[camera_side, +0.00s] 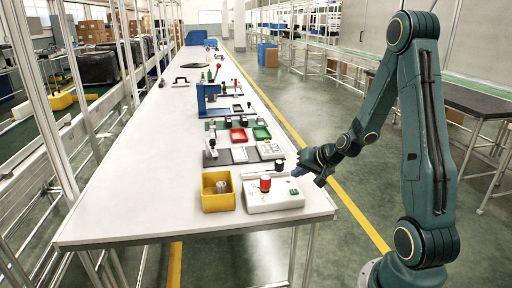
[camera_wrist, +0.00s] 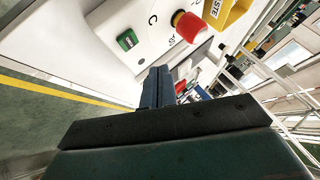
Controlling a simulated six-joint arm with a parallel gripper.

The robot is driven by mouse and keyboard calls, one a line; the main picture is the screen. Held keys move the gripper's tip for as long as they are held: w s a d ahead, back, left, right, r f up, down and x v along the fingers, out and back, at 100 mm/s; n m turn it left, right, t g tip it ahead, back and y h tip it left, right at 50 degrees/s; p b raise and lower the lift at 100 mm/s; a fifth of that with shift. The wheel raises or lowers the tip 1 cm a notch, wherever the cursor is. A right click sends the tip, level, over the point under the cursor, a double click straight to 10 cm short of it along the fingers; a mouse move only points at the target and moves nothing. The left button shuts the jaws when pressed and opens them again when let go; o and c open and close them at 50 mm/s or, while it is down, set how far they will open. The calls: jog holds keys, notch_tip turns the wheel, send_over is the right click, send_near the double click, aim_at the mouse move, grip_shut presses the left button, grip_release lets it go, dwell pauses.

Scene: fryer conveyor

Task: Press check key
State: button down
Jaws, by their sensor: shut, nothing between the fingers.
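A white control box (camera_side: 272,204) sits at the near right end of the long table, with a red knob (camera_side: 265,183) on top. In the wrist view, a small green key (camera_wrist: 127,40) is set in the box's white face, near printed letters, and the red knob (camera_wrist: 188,25) is beyond it to the right. I cannot read which key is the check key. My gripper (camera_wrist: 157,72) is shut and empty, its fingers side by side. In the side view my gripper (camera_side: 299,172) hangs near the box's right end, apparently above it and apart from the key.
Red and green trays (camera_side: 238,135) and a blue press (camera_side: 206,100) stand farther along the table. The near left tabletop is clear.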

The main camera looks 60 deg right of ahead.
jog(key=shift+r, duration=1.3)
jog(key=s+a+r+n+g+y, duration=0.1)
jog(key=s+a+r+n, duration=0.15)
jog(key=a+r, duration=0.35)
jog(key=s+a+r+n+g, duration=0.1)
jog(key=a+r+n, duration=0.3)
jog(key=a, duration=0.5)
jog(key=s+a+r+n, duration=0.2)
jog(key=s+a, duration=0.2)
jog(key=s, duration=0.3)
jog(key=s+a+r+n+g, duration=0.1)
jog(key=s+a+r+n, duration=0.1)
jog(key=s, duration=0.4)
jog(key=shift+s+a+r, duration=0.4)
jog(key=shift+a+r, duration=0.3)
jog(key=shift+a, duration=0.2)
